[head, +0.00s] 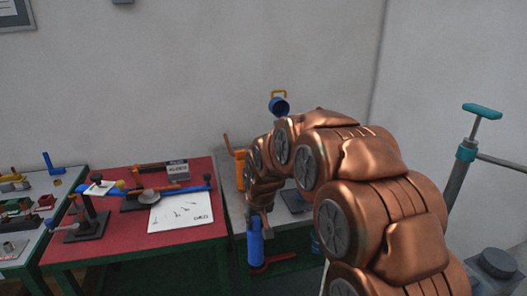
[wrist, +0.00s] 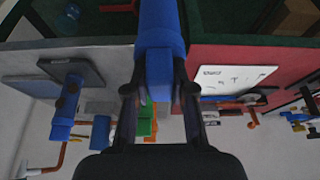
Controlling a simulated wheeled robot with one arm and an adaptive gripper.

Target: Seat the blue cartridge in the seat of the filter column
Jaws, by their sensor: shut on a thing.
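My gripper (head: 261,203) is shut on the blue cartridge (head: 255,245), which hangs below it in front of the grey table's edge. In the wrist view the cartridge (wrist: 160,30) is between the two fingers of my gripper (wrist: 160,90) and extends away from them. A blue cup-like part with a yellow handle (head: 279,106) stands at the back of the grey table, behind my arm.
An orange fitting (head: 239,166) stands at the grey table's (head: 282,218) back left. The red-topped table (head: 125,231) holds tools and a white sheet (head: 181,211). A red lever (head: 274,263) is low below the grey table. A teal-handled pump (head: 466,150) stands right.

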